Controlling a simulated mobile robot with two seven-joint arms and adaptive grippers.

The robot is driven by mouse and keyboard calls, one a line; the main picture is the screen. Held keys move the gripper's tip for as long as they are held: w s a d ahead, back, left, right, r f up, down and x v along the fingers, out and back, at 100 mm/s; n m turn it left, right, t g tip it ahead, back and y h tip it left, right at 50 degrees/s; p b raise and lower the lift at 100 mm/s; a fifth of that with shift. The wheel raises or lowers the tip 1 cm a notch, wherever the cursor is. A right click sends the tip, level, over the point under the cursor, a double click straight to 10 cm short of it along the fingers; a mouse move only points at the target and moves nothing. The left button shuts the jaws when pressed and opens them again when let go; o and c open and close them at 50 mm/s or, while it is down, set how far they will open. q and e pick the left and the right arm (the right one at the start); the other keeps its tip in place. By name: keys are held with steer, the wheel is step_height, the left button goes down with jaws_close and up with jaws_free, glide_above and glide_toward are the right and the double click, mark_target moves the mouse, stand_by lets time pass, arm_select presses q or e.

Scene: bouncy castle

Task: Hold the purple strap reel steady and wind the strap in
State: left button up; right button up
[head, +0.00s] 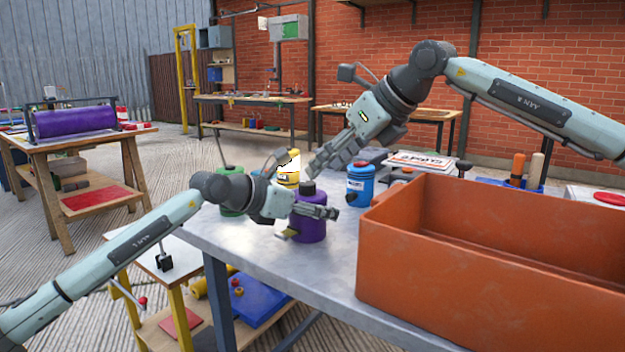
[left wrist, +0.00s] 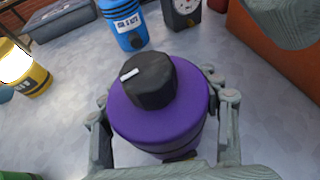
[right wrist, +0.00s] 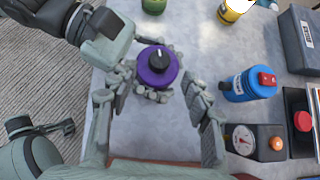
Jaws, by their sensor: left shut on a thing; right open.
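The purple strap reel (head: 311,228) stands upright on the grey metal table, with a black knob (head: 308,188) on top. My left gripper (head: 318,211) is shut around the reel's body; in the left wrist view its fingers sit on both sides of the purple reel (left wrist: 160,122), whose black knob (left wrist: 149,80) has a white mark. My right gripper (head: 318,165) is open just above the knob and touches nothing that I can make out. In the right wrist view the reel (right wrist: 157,66) shows between and beyond its spread fingers (right wrist: 160,90). The strap itself is hard to make out.
A large orange bin (head: 480,265) fills the table's right side. A gauge box (right wrist: 255,141) with an orange button is close by. Bare tabletop lies in front of the reel.

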mark_target(308, 183)
steer(key=x, duration=0.6)
steer(key=shift+r, duration=0.1)
steer(key=shift+c, duration=0.5)
jaws_close()
steer(key=m+t+h, duration=0.1)
steer(key=m+h, duration=0.1)
steer(key=m, duration=0.1)
steer(key=shift+s+a+t, duration=0.15)
steer(key=shift+a+t, duration=0.05)
steer(key=shift+t, duration=0.2)
steer(key=shift+m+t+h, duration=0.4)
steer(key=shift+m+h, duration=0.4)
steer(key=shift+m, duration=0.6)
